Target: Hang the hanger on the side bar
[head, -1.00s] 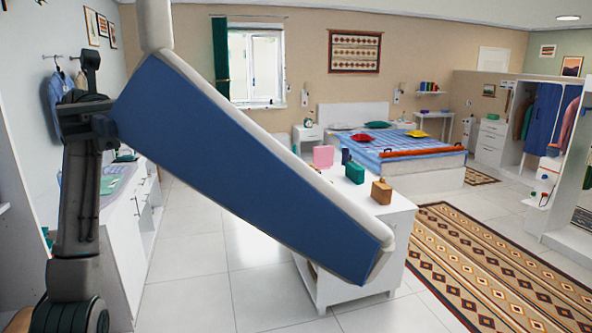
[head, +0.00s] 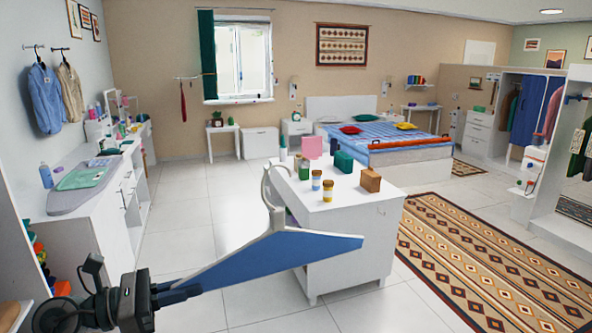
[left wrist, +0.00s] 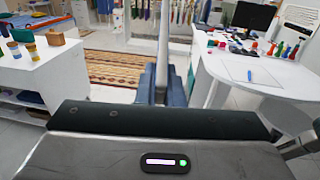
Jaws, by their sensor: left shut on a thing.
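My left gripper (head: 180,292) is shut on one end of the hanger (head: 270,252), at the lower left of the head view. The hanger has a white upper edge, a blue face and a white hook (head: 268,190) pointing up. It extends right in the air, overlapping the white cabinet in the picture. In the left wrist view the hanger (left wrist: 176,92) shows edge-on beyond the dark gripper body; the fingertips are hidden there. A short bar (head: 575,98) shows at the wardrobe on the far right; I cannot tell whether it is the side bar. My right gripper is not in view.
A white cabinet (head: 375,240) with jars and boxes on top stands right behind the hanger. A patterned rug (head: 465,260) lies to its right, before the open wardrobe (head: 555,160). A counter with an ironing board (head: 75,195) is at left. Floor between is clear.

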